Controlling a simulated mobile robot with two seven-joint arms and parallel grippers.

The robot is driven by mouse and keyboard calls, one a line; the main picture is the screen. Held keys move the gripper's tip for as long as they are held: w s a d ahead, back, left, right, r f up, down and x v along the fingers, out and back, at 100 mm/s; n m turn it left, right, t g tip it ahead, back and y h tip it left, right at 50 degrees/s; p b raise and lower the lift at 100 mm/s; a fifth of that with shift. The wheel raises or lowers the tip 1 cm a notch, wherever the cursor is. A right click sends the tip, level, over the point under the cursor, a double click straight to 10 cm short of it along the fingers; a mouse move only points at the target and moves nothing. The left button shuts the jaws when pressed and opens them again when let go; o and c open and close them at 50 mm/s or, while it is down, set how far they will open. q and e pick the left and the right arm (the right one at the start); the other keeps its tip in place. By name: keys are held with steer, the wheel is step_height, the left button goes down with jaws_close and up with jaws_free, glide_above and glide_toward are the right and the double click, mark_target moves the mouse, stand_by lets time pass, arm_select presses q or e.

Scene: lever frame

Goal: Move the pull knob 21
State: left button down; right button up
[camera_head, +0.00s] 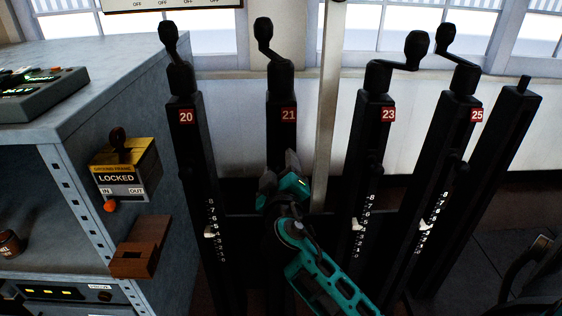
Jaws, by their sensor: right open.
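The lever post 21 (281,128) is black, with a red plate (289,115) reading 21 and a crank handle (264,38) at its top. My teal right gripper (279,172) comes up from the lower right and is in front of the post, below the red plate. It is open. The post's lower part and scale are hidden behind my gripper and arm, and I cannot make out the pull knob there. I cannot tell whether the fingers touch anything. My left gripper is not in view.
Similar posts stand beside it: 20 (185,140) at left, 23 (373,130) and 25 (453,120) at right. A pale vertical pole (328,100) stands just right of post 21. A grey cabinet (110,65) with a yellow LOCKED box (126,170) fills the left.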

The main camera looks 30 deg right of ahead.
steer(key=shift+w, duration=0.1)
stand_by(0.3)
jaws_close()
stand_by(0.4)
